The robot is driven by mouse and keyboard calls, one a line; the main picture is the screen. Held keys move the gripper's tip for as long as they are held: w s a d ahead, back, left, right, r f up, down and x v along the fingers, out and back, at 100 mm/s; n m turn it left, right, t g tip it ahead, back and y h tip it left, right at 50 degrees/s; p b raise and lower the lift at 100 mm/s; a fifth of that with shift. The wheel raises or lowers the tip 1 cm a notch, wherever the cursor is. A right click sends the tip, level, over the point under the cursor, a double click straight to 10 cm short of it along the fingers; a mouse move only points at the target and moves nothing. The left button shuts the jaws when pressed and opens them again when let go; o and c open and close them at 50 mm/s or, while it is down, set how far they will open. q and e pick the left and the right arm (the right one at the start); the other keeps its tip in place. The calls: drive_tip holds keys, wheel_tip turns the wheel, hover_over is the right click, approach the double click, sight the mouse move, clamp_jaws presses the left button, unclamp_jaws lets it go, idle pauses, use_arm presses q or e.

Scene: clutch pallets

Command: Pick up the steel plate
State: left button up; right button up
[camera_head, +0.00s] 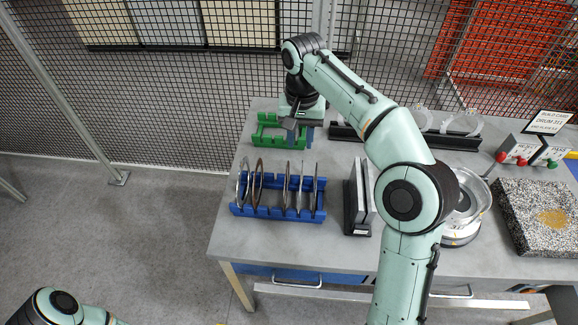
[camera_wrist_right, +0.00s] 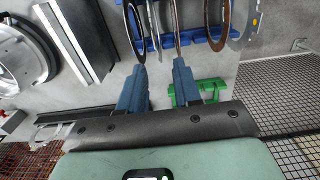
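A blue slotted rack (camera_head: 276,211) on the table holds several thin upright ring plates, some grey steel and some brownish. Grey steel plates stand at its right end, one of them at the edge (camera_head: 318,188). Which one the task means, I cannot tell. My right gripper (camera_head: 301,138) points down behind the rack, by the green rack (camera_head: 264,139). In the right wrist view its two blue fingers (camera_wrist_right: 159,66) are apart with nothing gripped.
A dark stand with upright slabs (camera_head: 353,202) is right of the blue rack. A black rack with clear rings (camera_head: 345,133) stands at the back. A round glass-like dish (camera_head: 468,200) and a speckled block (camera_head: 535,215) lie right. Mesh fencing (camera_head: 180,110) is behind the table.

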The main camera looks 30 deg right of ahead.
drive_tip(key=f, duration=0.2)
drive_tip(key=f+b, duration=0.1)
drive_tip(key=f, duration=0.2)
drive_tip(key=s+f+b, duration=0.1)
drive_tip(key=f, duration=0.1)
drive_tip(key=shift+s+f, duration=0.1)
drive_tip(key=shift+f, duration=0.25)
use_arm(q)
drive_tip(key=s+f+b, duration=0.1)
drive_tip(key=s+f, duration=0.3)
drive_tip(key=f, duration=0.1)
drive_tip(key=shift+s, duration=0.3)
use_arm(e)
wheel_tip(320, 180, down, 5)
drive_tip(key=shift+s+f, duration=0.1)
drive_tip(key=shift+f, duration=0.1)
clamp_jaws()
